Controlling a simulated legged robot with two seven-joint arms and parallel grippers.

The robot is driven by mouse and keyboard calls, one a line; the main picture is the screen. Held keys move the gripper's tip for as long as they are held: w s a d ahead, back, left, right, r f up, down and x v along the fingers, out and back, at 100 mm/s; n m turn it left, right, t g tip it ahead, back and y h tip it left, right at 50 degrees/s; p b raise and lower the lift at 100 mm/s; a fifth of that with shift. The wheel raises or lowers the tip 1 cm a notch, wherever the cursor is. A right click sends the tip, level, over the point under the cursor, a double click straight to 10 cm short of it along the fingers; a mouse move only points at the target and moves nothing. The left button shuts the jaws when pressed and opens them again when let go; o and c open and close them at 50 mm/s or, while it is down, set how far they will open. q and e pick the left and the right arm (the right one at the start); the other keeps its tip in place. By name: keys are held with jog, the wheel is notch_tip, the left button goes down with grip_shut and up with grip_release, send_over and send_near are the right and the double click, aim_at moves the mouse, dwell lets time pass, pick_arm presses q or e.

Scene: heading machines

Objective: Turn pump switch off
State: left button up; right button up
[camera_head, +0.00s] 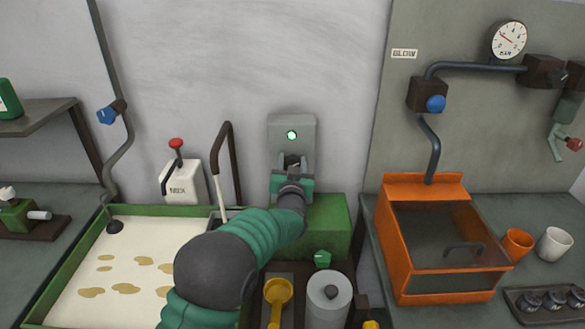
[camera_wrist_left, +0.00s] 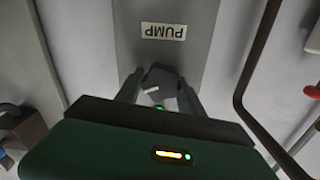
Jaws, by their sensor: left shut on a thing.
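The pump switch box (camera_head: 292,133) is a grey panel on the wall with a lit green lamp (camera_head: 291,135) near its top. My left gripper (camera_head: 292,162) is at the lower part of this box, shut on the dark switch handle. In the left wrist view the box (camera_wrist_left: 200,35) carries an upside-down PUMP label (camera_wrist_left: 163,31). There the dark switch handle (camera_wrist_left: 160,78) sits between the fingers of the left gripper (camera_wrist_left: 158,92). The gripper body hides the lower part of the box. My right gripper is not in view.
A white MIX lever box (camera_head: 183,183) with a red knob and a bent dark pipe (camera_head: 229,150) stand left of the switch. A green-rimmed tray (camera_head: 50,285) lies at lower left. An orange bin (camera_head: 425,188) stands at right. A yellow scoop (camera_head: 278,293) lies below.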

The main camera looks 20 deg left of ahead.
pick_arm(q)
jog(key=n+b, duration=0.2)
jog(key=n, duration=0.1)
jog(key=f+n+b, duration=0.1)
jog(key=n+b, duration=0.1)
jog(key=n, duration=0.1)
jog(key=shift+a+b, duration=0.15)
jog(key=shift+b, duration=0.2)
jog(key=n+b, duration=0.3)
jog(key=n, duration=0.1)
jog(key=shift+s+n, duration=0.1)
jog(key=shift+n, duration=0.2)
jog(key=shift+a+n+b, duration=0.1)
jog(key=shift+n+b, duration=0.8)
jog(key=shift+n, duration=0.3)
jog(key=o, duration=1.4)
jog(key=shift+r, duration=0.15)
jog(key=shift+c, duration=0.2)
jog(key=shift+r, duration=0.1)
